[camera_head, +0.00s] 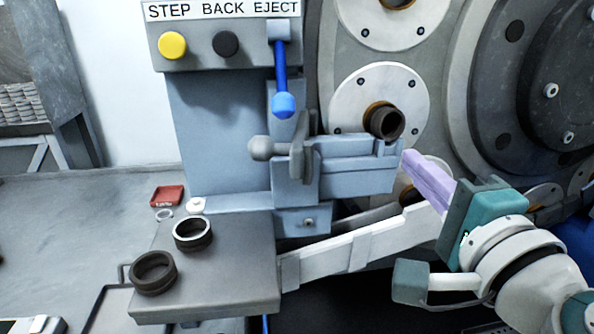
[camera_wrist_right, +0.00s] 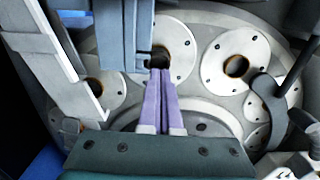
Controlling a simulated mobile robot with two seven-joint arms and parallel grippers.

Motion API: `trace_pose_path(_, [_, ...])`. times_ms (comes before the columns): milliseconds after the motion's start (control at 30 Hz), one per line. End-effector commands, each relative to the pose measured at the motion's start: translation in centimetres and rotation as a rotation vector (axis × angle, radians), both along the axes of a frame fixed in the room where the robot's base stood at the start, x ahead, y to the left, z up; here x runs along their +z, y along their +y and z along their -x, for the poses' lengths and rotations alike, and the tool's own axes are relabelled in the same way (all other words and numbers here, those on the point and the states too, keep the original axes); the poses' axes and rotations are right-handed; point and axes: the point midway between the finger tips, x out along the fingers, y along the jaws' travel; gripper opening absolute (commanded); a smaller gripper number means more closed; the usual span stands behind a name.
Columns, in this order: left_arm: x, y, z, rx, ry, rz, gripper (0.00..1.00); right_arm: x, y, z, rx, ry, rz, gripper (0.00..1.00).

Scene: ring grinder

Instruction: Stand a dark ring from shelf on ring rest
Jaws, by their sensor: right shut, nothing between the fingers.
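A dark ring (camera_head: 386,123) stands on edge at the right end of the blue-grey slide (camera_head: 355,176), on what looks like the ring rest. Its dark edge also shows in the right wrist view (camera_wrist_right: 160,57), partly hidden by the slide end and my fingers. My right gripper (camera_head: 408,160) has its lilac fingers together and empty, just right of and below this ring. In the right wrist view its fingertips (camera_wrist_right: 159,73) point at the slide end; I cannot tell if they touch. The shelf (camera_head: 225,290) carries a dark ring (camera_head: 153,273) and a bright-topped ring (camera_head: 192,233). My left gripper is out of view.
Large round plates (camera_head: 350,95) with bores stand behind the slide. A blue-knobbed lever (camera_head: 283,104) hangs below the button panel (camera_head: 225,44). A pale rail (camera_head: 345,256) runs beneath the slide. A small red tray (camera_head: 167,195) lies behind the shelf.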

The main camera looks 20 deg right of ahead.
Motion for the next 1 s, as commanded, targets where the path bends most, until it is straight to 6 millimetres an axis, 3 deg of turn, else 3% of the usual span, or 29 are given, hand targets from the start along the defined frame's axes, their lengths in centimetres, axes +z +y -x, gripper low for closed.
trace_pose_path(167, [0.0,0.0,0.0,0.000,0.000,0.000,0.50,-0.2,-0.6,-0.7,-0.019,-0.003,-0.014,0.00])
trace_pose_path(700, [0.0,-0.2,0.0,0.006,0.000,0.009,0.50,-0.2,-2.0,-6.7,-0.015,-0.003,-0.011,0.00])
trace_pose_path(1000, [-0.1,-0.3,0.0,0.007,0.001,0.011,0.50,-0.2,-2.2,-7.7,-0.015,-0.001,-0.010,0.00])
